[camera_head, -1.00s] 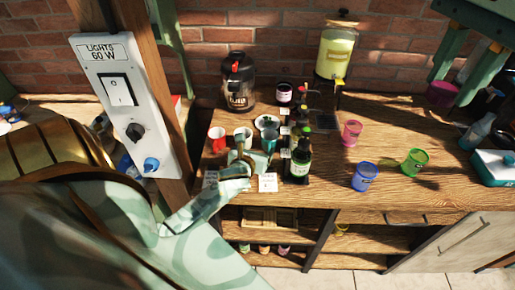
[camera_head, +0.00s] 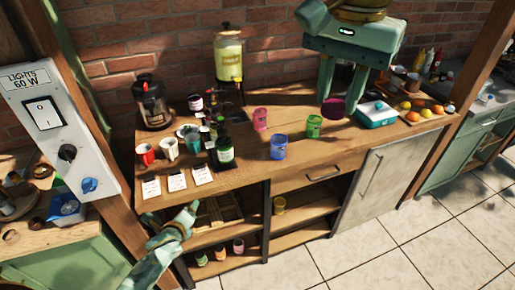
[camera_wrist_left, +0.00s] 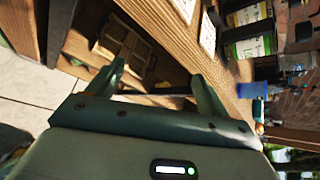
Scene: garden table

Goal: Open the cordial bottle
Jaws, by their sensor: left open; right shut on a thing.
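A dark bottle with a green and white label (camera_head: 225,156) stands upright on the wooden table in the head view. More dark bottles stand in a row behind it, partly hidden; I cannot read which is the cordial. The green label also shows in the left wrist view (camera_wrist_left: 250,47). My left gripper (camera_head: 176,220) is open and empty in front of the table's front edge, left of and below the bottle; its spread fingers show in the left wrist view (camera_wrist_left: 157,75).
White cards (camera_head: 177,182) lie along the front edge. Red (camera_head: 145,154) and pale mugs stand left of the bottle. A blue cup (camera_head: 278,147), green cup (camera_head: 314,127) and pink cup (camera_head: 260,119) stand right. A light-switch post (camera_head: 50,115) rises at left.

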